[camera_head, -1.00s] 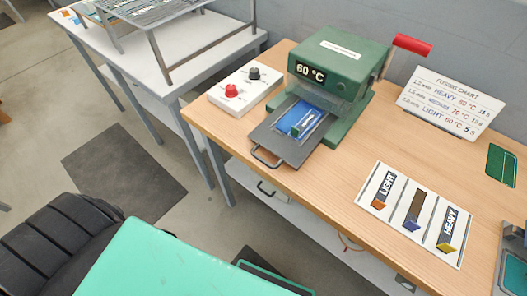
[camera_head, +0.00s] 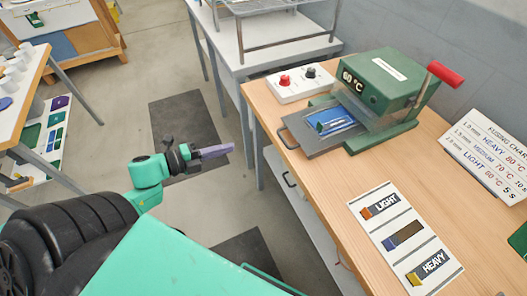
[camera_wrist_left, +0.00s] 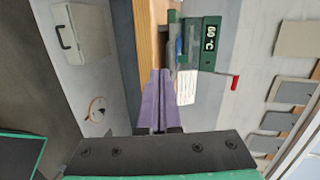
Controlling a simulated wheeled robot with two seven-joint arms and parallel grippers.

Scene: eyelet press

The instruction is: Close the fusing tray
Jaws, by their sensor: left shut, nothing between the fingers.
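The fusing tray (camera_head: 306,139) is a dark grey plate with a loop handle at its near left end. It sticks out of the green press (camera_head: 377,84) on the wooden table. A blue piece (camera_head: 331,120) with pale strips lies on it, near the press mouth. My left gripper (camera_head: 231,149) has purple fingers held together and empty. It is in the air left of the table, clear of the tray handle. In the left wrist view the fingers (camera_wrist_left: 160,73) point towards the press (camera_wrist_left: 209,42). My right gripper is not in view.
A white control box (camera_head: 300,84) with red and black knobs stands behind the tray. A card (camera_head: 404,239) with LIGHT and HEAVY samples lies at the front right. The fusing chart (camera_head: 489,155) leans at the right. The table's left edge lies between my gripper and the tray.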

